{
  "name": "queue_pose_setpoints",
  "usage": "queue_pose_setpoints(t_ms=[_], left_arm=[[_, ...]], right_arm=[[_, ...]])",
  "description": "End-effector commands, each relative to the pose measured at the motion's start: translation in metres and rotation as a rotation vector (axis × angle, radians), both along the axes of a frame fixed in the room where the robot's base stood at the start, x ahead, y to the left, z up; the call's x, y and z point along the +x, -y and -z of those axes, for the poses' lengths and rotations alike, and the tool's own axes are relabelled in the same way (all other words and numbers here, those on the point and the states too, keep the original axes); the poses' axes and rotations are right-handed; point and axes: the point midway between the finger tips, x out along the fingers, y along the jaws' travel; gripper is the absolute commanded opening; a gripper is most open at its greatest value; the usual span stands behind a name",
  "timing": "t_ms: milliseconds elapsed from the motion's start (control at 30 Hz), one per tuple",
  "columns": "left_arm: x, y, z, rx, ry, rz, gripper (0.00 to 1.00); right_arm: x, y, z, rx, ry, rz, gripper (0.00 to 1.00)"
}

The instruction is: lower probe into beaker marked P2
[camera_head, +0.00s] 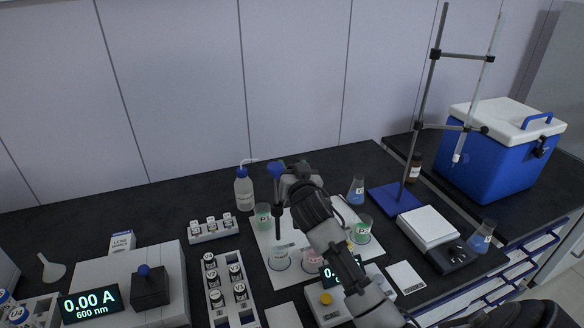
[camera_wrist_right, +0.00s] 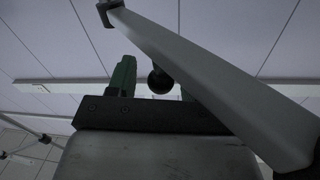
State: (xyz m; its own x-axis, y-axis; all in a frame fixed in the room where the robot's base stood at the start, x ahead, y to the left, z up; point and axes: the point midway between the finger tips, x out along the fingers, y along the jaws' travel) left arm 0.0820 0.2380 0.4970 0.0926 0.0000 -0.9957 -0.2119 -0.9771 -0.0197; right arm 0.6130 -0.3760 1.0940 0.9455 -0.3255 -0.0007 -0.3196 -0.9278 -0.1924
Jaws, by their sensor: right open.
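A dark probe with a blue cap (camera_head: 276,171) hangs upright, its tip low over or at the clear beaker (camera_head: 279,262) on the white mat. I cannot tell whether the tip is inside it. My right gripper (camera_head: 293,168) is open, just right of the probe's cap, its fingers partly hidden by its own wrist. In the right wrist view a green finger (camera_wrist_right: 122,76) shows, with a dark knob beside it. Green beakers (camera_head: 263,216) and (camera_head: 363,230) and a pink beaker (camera_head: 312,258) stand nearby. The label P2 is too small to read surely. My left gripper is out of view.
A display box reading 0.00 A (camera_head: 90,303) stands left, near a vial rack (camera_head: 231,288). A wash bottle (camera_head: 244,188) is behind the mat. A blue-based stand (camera_head: 392,198), a white balance-like device (camera_head: 428,226) and a blue cooler (camera_head: 492,155) occupy the right. The back-left bench is clear.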

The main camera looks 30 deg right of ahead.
Motion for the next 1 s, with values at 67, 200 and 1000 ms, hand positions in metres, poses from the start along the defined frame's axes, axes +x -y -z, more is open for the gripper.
queue_pose_setpoints(t_ms=[67, 200, 1000], left_arm=[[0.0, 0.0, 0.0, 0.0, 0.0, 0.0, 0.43], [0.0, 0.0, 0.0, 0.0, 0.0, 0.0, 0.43], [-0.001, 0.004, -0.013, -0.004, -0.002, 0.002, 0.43]], right_arm=[[0.0, 0.0, 0.0, 0.0, 0.0, 0.0, 0.51], [0.0, 0.0, 0.0, 0.0, 0.0, -0.001, 0.5], [-0.006, 0.006, -0.003, -0.004, -0.002, -0.068, 0.0]])
